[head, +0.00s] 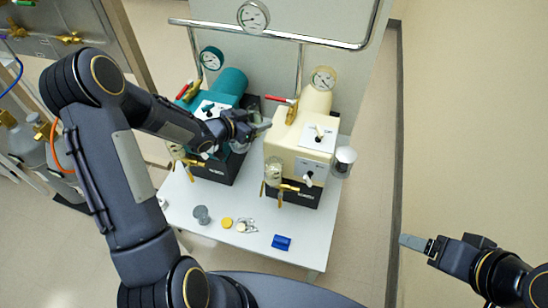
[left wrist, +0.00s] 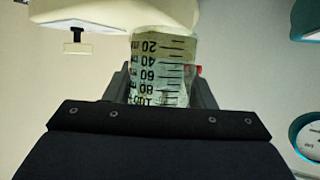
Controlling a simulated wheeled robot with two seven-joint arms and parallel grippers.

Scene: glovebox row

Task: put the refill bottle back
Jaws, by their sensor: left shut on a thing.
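The refill bottle (left wrist: 160,75), a clear container with black scale marks, shows in the left wrist view between my left gripper's two fingers. My left gripper (head: 262,125) is shut on it. The scale numbers appear upside down in that view, and the bottle's lower part is hidden behind the gripper body. In the head view the gripper is above the gap between the teal pump (head: 228,88) and the cream pump (head: 305,135); the bottle is hard to make out there. My right gripper (head: 412,243) is at the lower right, away from the table, and its finger gap is not clear.
The white table (head: 200,240) carries both pumps. Along its front are a grey cylinder (head: 202,215), a yellow disc (head: 227,223), small metal pieces (head: 246,227) and a blue block (head: 282,242). Gauges and a pipe rail (head: 270,38) stand behind.

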